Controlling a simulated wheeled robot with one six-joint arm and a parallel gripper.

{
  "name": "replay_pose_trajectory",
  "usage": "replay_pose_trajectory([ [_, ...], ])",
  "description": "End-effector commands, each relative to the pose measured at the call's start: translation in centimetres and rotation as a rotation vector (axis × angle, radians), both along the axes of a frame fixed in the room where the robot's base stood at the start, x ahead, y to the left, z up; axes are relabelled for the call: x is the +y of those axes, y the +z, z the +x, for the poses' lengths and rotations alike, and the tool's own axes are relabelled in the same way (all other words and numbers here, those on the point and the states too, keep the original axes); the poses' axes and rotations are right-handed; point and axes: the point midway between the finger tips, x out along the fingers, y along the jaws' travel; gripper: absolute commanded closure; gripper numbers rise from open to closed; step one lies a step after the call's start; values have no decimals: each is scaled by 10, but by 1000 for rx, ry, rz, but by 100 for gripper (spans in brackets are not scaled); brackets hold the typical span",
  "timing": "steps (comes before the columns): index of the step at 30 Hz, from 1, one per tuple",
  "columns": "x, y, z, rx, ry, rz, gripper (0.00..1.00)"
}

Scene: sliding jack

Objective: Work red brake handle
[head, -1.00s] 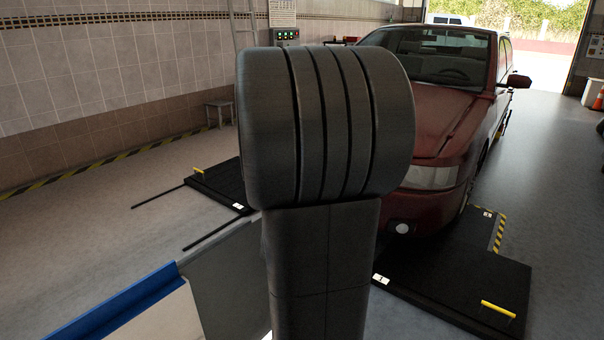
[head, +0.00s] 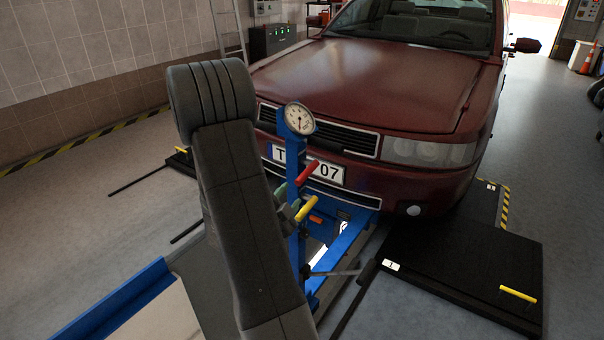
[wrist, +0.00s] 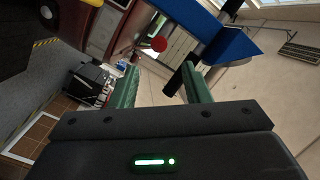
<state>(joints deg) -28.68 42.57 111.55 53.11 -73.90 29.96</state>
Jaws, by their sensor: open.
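The red brake handle (head: 308,173) sticks out from the blue upright of the jack (head: 297,242), just above a yellow handle (head: 307,208). In the wrist view a round red end (wrist: 159,44), which looks like the brake handle seen end-on, lies ahead of and between my fingers. My gripper (wrist: 163,82) is open, with two green fingers apart and nothing between them. In the head view my arm hides most of the gripper; a bit of green shows just left of the handles. I cannot tell any contact with the handle.
A dial gauge (head: 299,118) tops the jack's upright. A red car (head: 375,85) stands close behind it. A black plate (head: 460,265) with a yellow handle lies at right. A blue rail edge (head: 110,302) is at lower left.

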Motion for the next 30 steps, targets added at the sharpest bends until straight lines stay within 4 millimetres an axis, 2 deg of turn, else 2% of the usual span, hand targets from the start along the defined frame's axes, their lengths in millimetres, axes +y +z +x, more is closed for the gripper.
replay_pose_trajectory([
  [9,-27,1,64,0,-4,0,57],
  [15,-38,0,94,2,0,0,57],
  [21,-43,0,108,2,1,0,57],
  [30,-43,0,109,3,2,-1,57],
])
